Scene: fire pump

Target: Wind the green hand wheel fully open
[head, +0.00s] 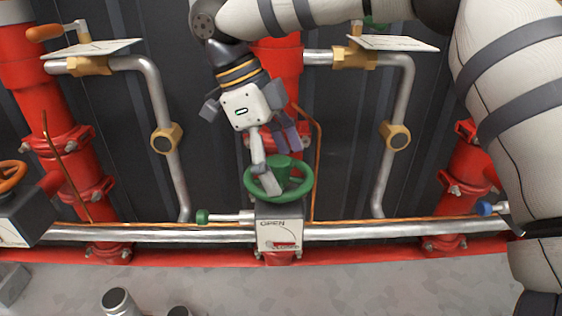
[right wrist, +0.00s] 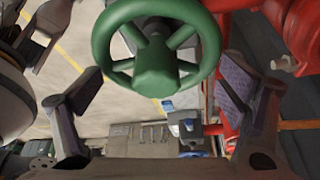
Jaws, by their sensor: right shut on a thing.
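The green hand wheel (head: 298,186) sits on top of a dark valve box in the middle of the head view. The box's white front plate (head: 279,235) reads OPEN above and CLOSED below, with a red mark near the word CLOSED. My right gripper (head: 277,160) comes down from above and is shut on the wheel, with one finger reaching over the rim. The wheel's far side is partly hidden by the gripper. My left gripper is not in view.
A horizontal silver pipe (head: 150,233) runs behind the box, with a small green-ended fitting (head: 202,216) on the left. An orange wheel (head: 11,176) stands at the far left. Red vertical pipes and brass-fitted silver pipes flank the wheel. The grey floor in front is mostly clear.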

